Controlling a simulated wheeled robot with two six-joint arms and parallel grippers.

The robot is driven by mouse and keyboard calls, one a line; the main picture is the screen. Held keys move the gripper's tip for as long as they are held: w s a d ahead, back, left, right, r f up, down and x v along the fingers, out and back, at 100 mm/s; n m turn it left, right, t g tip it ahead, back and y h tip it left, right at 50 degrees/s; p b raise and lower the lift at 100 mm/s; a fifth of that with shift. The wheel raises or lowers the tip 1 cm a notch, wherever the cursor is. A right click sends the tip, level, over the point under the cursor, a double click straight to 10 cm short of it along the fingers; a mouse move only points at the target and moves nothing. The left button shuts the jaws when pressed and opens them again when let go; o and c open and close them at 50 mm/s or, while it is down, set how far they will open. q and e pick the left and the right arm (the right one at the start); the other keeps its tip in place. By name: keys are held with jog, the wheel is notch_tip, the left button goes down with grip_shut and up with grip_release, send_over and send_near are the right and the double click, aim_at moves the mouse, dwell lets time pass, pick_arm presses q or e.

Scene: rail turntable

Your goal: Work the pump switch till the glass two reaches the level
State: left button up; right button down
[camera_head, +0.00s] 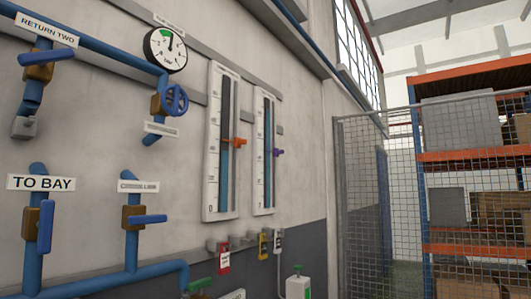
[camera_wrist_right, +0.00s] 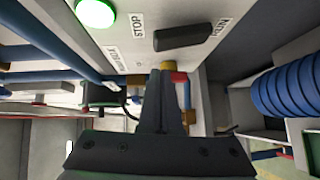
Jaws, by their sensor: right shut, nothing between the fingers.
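Two tall white-framed level glasses hang on the wall in the head view, a left one (camera_head: 210,150) with an orange marker (camera_head: 236,142) and a right one (camera_head: 259,160) with a purple marker (camera_head: 278,153). In the right wrist view, a black switch handle (camera_wrist_right: 183,37) sits on a pale panel beside a "STOP" label (camera_wrist_right: 138,25). My right gripper (camera_wrist_right: 166,72) is shut and empty, its fingertips apart from the handle in the picture. My left gripper is out of view.
A lit green button (camera_wrist_right: 95,12) is on the same panel. Blue pipes with valves, such as the "TO BAY" valve (camera_head: 45,222), and a round gauge (camera_head: 165,49) are on the wall. A mesh fence (camera_head: 370,200) and orange shelving (camera_head: 470,155) stand at right.

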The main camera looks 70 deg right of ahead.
dwell(0.6)
jog(key=s+b, duration=0.1)
jog(key=s+a+b, duration=0.1)
jog(key=s, duration=0.1)
jog(key=s+b, duration=0.2)
jog(key=shift+a, duration=0.3)
dwell(1.2)
dwell(0.5)
